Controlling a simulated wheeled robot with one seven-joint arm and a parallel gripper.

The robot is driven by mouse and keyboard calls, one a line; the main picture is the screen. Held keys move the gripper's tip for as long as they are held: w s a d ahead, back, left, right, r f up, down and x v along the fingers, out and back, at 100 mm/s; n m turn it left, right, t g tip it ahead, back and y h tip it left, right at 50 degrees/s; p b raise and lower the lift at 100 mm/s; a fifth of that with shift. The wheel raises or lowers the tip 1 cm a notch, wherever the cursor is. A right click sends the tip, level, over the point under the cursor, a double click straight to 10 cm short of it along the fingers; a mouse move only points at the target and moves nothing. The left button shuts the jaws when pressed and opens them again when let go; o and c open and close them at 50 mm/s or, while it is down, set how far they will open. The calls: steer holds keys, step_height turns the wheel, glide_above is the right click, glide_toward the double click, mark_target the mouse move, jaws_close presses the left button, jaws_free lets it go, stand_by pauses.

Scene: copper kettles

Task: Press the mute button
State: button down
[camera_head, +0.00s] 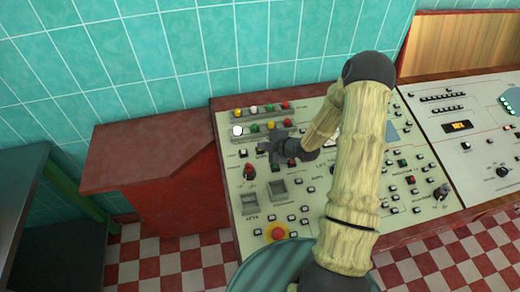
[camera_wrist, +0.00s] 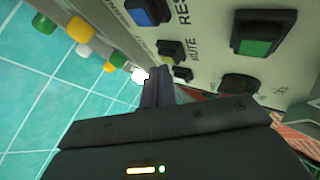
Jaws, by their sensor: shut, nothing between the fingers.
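The control panel (camera_head: 309,185) is a pale sloped console face with many small buttons. In the wrist view the word MUTE is printed beside a small dark square button (camera_wrist: 171,50), which I take as the mute button. My gripper (camera_wrist: 158,74) is shut and empty, its fingertips just below that button in the picture. Whether they touch it I cannot tell. In the head view my gripper (camera_head: 262,153) is over the panel's upper left, and I cannot pick out the mute button there.
A blue button (camera_wrist: 148,12) is beside the RES lettering, and a green button (camera_wrist: 264,34) is to the right. Coloured knobs (camera_head: 254,126) line the panel's upper left. A red emergency button (camera_head: 277,233) is lower down. A red cabinet (camera_head: 150,170) stands left.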

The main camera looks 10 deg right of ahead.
steer(key=shift+w+f+b, duration=0.1)
steer(key=shift+f+b, duration=0.25)
steer(key=shift+b, duration=0.05)
stand_by(0.5)
steer(key=shift+r, duration=0.15)
steer(key=shift+s+r+p, duration=0.2)
steer(key=shift+r+p, duration=0.1)
steer(key=shift+r, duration=0.3)
steer(key=r+p, duration=0.1)
steer(key=r, duration=0.1)
steer(key=s+r+p, duration=0.1)
steer(key=r, duration=0.2)
steer(key=shift+p, duration=0.4)
stand_by(0.7)
